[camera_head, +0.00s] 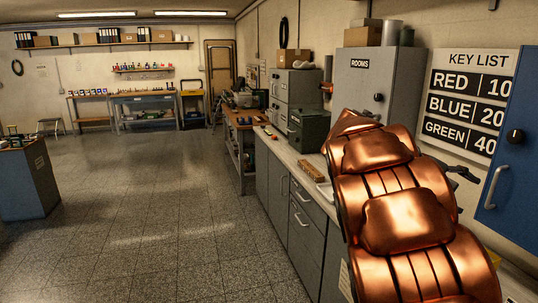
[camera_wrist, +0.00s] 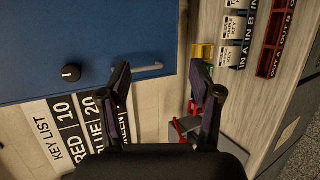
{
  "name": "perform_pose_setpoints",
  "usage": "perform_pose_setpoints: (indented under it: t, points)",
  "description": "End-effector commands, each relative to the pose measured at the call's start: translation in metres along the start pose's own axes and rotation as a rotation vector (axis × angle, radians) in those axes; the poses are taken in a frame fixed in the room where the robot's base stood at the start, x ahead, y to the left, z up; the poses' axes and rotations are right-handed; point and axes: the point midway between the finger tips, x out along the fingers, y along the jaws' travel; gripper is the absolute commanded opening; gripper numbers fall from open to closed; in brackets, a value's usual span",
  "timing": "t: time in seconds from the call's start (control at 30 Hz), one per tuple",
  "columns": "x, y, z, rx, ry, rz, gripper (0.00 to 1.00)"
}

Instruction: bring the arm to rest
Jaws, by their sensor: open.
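My gripper (camera_wrist: 160,70) shows in the wrist view with its two dark fingers wide apart and nothing between them. It faces the wall below the blue cabinet (camera_wrist: 80,45). In the head view my copper-coloured arm rises at the right over the counter and hides most of the gripper.
The counter (camera_head: 290,154) runs along the right wall. In the wrist view, labelled key trays (camera_wrist: 272,40), a yellow object (camera_wrist: 203,51) and a red object (camera_wrist: 185,127) are on the counter side. A grey rooms cabinet (camera_head: 375,80) stands behind my arm. The floor (camera_head: 150,200) at left is clear.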

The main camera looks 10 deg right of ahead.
Motion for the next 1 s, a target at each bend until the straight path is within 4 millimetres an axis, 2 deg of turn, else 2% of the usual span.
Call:
perform_pose_setpoints:
  t: [0.03,0.37,0.7,0.9,1.0]
  points:
    - [-0.006,-0.013,0.012,-0.003,0.012,-0.049,0.64]
    - [-0.046,-0.131,0.080,-0.034,0.092,-0.410,0.64]
    - [-0.111,-0.252,0.167,-0.104,0.141,-0.780,0.64]
    - [-0.149,-0.309,0.223,-0.158,0.147,-0.964,0.64]
    - [-0.161,-0.327,0.243,-0.180,0.145,-1.025,0.64]
